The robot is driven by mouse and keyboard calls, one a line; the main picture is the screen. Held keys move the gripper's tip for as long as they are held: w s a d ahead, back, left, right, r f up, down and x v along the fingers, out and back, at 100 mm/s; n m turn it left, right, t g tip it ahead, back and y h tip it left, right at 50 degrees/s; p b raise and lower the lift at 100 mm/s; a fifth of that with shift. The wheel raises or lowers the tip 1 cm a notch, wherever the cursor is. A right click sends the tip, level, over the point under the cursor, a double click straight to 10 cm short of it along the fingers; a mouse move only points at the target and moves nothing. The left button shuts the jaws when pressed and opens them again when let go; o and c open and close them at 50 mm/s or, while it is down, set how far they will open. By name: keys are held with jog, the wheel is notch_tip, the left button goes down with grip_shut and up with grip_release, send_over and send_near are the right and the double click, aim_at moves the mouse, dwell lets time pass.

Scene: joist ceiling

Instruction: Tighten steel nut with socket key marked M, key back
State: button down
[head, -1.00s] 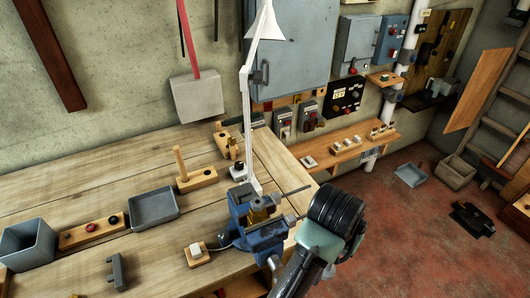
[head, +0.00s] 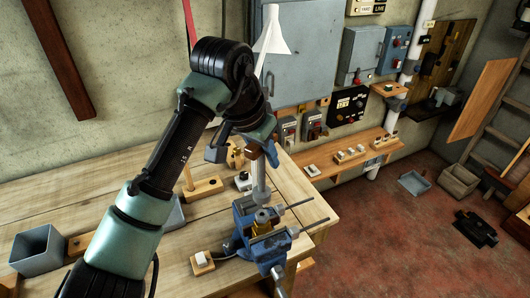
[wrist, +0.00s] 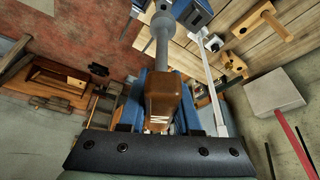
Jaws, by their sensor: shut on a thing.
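My gripper (head: 262,148) is shut on the brown handle of a socket key (wrist: 163,100). A pale mark that reads like an M shows on the handle in the wrist view. The key's grey shaft (head: 258,178) points down over the blue vise (head: 265,243) at the bench corner. A brass-coloured piece (head: 262,229) sits in the vise jaws, with a round grey part (head: 262,214) above it. I cannot tell whether that part is the socket end or the steel nut, or whether the two touch.
A white lamp (head: 271,35) stands close behind my gripper. Wooden blocks (head: 202,188), a grey bin (head: 38,250) and a white switch on a block (head: 202,262) are on the bench (head: 310,200). My arm covers part of the bench. The red floor at right has free room.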

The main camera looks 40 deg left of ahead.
aim_at(263, 169)
jog(key=shift+r, duration=0.1)
jog(key=shift+f+b, duration=1)
jog(key=shift+f, duration=1.35)
jog(key=n+y+p, duration=0.1)
jog(key=n, duration=0.1)
jog(key=n+p, duration=0.2)
jog(key=n+g+y+p, duration=0.1)
jog(key=n+p, duration=0.1)
jog(key=n, duration=0.1)
jog(key=shift+s+r+y, duration=0.15)
jog(key=shift+r+y, duration=0.15)
jog(key=shift+r, duration=0.05)
jog(key=n, duration=0.1)
jog(key=n+p, duration=0.1)
jog(key=n+g+y, duration=0.1)
jog(key=shift+s+a+f+p, duration=0.15)
jog(key=shift+a+f+p, duration=0.15)
jog(key=shift+a+f, duration=0.05)
jog(key=shift+f, duration=0.15)
